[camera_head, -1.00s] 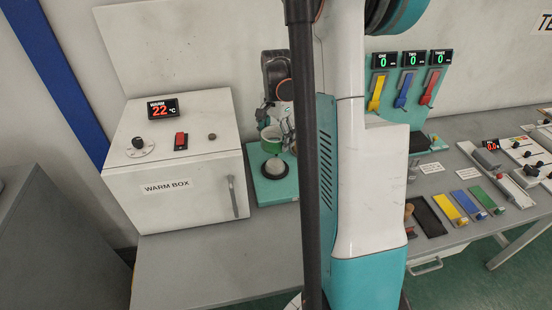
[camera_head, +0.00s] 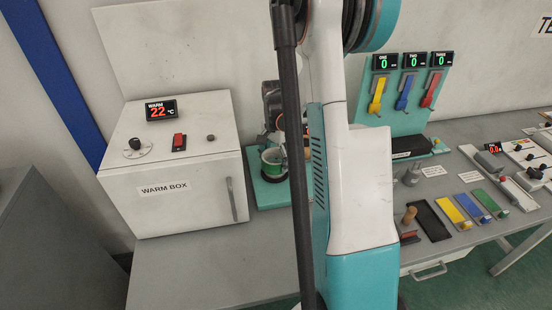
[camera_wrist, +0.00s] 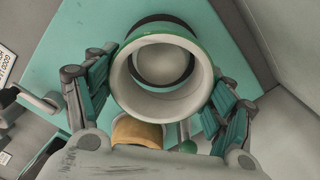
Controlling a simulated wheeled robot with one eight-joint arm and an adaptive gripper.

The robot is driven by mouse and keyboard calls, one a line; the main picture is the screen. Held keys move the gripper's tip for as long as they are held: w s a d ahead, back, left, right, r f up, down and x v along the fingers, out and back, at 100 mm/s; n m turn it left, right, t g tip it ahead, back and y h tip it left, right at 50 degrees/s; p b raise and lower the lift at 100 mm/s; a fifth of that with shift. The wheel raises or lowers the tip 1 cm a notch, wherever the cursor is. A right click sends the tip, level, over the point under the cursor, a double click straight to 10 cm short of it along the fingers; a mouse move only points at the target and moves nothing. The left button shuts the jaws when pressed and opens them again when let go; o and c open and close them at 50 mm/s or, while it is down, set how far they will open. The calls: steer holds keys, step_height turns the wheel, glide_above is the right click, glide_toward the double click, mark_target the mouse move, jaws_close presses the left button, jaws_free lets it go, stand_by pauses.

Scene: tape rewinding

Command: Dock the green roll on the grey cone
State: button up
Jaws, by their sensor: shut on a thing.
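The green roll (camera_wrist: 160,104) is a short ring with a green outside and a pale inside. My gripper (camera_wrist: 160,92) is shut on it, with a finger pad on each side. The grey cone (camera_wrist: 162,66) shows through the roll's hole, toward the far side. Its dark base ring (camera_wrist: 158,17) shows past the roll's far rim. In the head view the roll (camera_head: 273,158) hangs at my gripper (camera_head: 278,150) over the teal plate, and covers most of the cone. I cannot tell whether the cone's tip is inside the roll.
The white warm box (camera_head: 170,205) stands close left of the teal plate (camera_head: 268,196). A panel with yellow, blue and red levers (camera_head: 405,95) stands at the back right. A tan round thing (camera_wrist: 138,131) shows below the roll in the wrist view.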

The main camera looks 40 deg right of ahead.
steer(key=shift+f+b, duration=0.35)
steer(key=shift+f, duration=0.1)
steer(key=shift+f, duration=0.2)
steer(key=o, duration=1.1)
steer(key=shift+r, duration=0.1)
step_height(320, 180, up, 13)
steer(key=p, duration=0.3)
steer(key=shift+r+p, duration=0.1)
steer(key=shift+p, duration=0.3)
steer(key=shift+w, duration=0.1)
